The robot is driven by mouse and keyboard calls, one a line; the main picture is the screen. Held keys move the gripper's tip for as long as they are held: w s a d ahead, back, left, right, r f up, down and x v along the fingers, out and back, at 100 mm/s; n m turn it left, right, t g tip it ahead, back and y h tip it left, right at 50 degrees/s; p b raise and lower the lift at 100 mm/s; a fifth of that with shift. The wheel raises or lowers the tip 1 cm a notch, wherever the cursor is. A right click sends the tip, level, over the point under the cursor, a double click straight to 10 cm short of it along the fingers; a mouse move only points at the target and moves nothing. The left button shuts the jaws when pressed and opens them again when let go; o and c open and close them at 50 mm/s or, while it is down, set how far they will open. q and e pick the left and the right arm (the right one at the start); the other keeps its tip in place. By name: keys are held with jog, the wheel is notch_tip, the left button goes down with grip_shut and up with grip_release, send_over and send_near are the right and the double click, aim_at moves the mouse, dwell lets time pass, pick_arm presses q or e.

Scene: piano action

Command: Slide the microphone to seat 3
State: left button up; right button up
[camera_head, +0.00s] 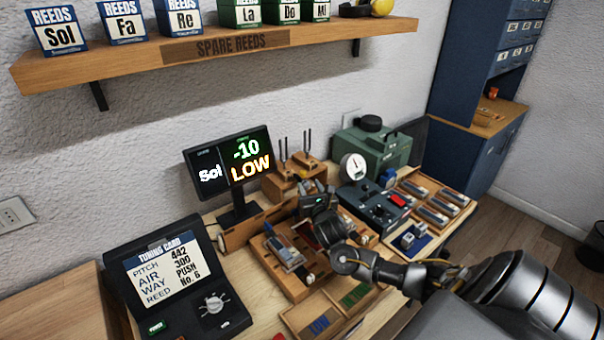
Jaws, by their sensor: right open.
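My right gripper (318,208) comes in from the right over the middle of the bench. It is open, and its dark wrist and fingers hide part of what lies behind them. A wooden reed fixture (288,276) lies below and left of it, with metal and coloured parts on top. A wooden bar (247,228) runs behind the fixture. I cannot clearly make out the microphone or the seat numbers; dark parts around the gripper blend together. My left gripper is not in view.
A monitor (232,163) showing "Sol -10 LOW" stands behind the fixture. A tuning card console (168,285) is at front left. A green machine with a gauge (375,148), a control box (375,212) and reed trays (435,204) fill the right. A shelf (215,50) hangs above.

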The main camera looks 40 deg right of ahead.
aim_at(304, 175)
jog(key=p+x, duration=0.1)
jog(key=x, duration=0.7)
jog(key=shift+w+f, duration=0.1)
jog(key=shift+w, duration=0.15)
grip_shut()
jog(key=shift+d, duration=0.1)
